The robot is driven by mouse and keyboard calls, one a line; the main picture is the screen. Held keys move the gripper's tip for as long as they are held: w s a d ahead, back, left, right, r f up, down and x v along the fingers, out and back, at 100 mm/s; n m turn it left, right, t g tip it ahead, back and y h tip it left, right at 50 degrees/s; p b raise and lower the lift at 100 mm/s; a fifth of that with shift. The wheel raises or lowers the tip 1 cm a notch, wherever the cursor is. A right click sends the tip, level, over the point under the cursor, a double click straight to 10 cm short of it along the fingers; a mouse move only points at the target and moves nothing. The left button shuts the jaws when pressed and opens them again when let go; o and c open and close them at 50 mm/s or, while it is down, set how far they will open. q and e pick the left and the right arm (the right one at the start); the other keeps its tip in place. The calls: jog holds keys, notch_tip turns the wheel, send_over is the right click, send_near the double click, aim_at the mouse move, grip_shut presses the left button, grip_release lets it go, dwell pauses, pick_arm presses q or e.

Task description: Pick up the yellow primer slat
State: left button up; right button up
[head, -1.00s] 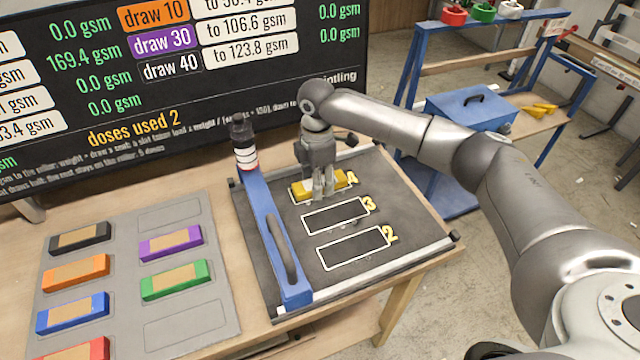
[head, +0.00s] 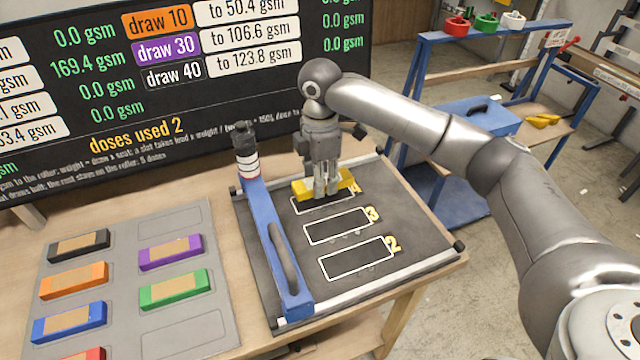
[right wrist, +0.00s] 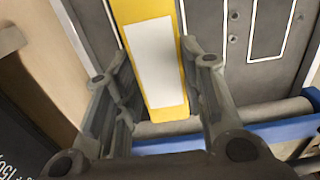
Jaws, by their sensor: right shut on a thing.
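The yellow primer slat (head: 343,182) is a yellow block with a pale top patch. My right gripper (head: 327,190) is shut on it and holds it over the outlined slot at the far end of the dark board (head: 390,205). In the right wrist view the slat (right wrist: 181,100) lies between the two fingers of my right gripper (right wrist: 165,105), its pale patch facing the camera. Part of the slat is hidden behind the fingers in the head view. My left gripper is not in view.
A blue bar with a handle (head: 270,225) lies along the board's left side. A grey tray (head: 120,258) at left holds several coloured slats. The scoreboard (head: 250,90) stands behind. Slots 3 (head: 337,226) and 2 (head: 355,259) are empty.

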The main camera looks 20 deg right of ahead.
jog(key=s+r, duration=0.2)
jog(key=shift+a+r, duration=0.3)
jog(key=shift+a, duration=0.05)
jog(key=s+a+r, duration=0.3)
jog(key=s, duration=0.5)
jog(key=shift+s+r+b, duration=0.15)
jog(key=shift+r+b, duration=0.2)
jog(key=shift+b, duration=0.05)
